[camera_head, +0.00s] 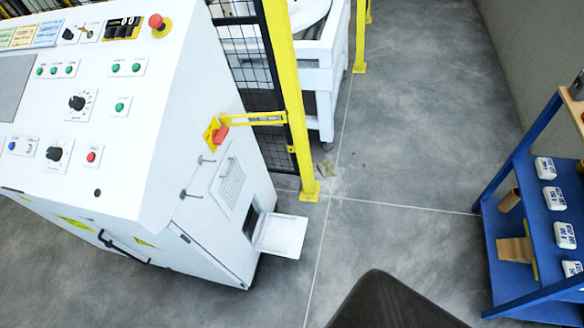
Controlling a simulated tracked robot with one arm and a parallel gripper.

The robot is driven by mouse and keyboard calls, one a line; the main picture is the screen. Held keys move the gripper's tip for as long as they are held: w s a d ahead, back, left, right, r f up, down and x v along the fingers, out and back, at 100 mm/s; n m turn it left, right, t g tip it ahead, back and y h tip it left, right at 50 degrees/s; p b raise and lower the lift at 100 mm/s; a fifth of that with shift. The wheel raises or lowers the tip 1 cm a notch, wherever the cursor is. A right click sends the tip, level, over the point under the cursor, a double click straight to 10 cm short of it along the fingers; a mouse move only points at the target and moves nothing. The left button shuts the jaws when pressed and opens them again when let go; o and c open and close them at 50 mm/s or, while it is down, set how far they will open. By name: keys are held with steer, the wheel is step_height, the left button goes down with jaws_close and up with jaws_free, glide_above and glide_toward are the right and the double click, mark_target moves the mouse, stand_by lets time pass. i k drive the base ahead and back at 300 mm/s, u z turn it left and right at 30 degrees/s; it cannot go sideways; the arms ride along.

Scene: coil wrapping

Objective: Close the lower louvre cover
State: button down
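The lower louvre cover (282,236) is a white flap low on the side of the white control cabinet (160,130). It stands open, swung outward from a dark opening (251,222). A louvred panel (230,185) above it lies flat against the cabinet side. A dark rounded part at the bottom edge looks like my gripper (395,303). It is apart from the flap, to the lower right of it in the picture. Its fingertips cannot be made out, and no held thing shows.
A red and yellow switch (216,133) sits above the louvred panel. A yellow post (292,110) with black mesh fence stands behind the cabinet. A blue shelf (525,215) with small white boxes stands at the right. Grey floor (400,210) between them is clear.

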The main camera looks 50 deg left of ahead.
mark_target(280, 235)
steer(key=u, duration=0.4)
steer(key=i, duration=1)
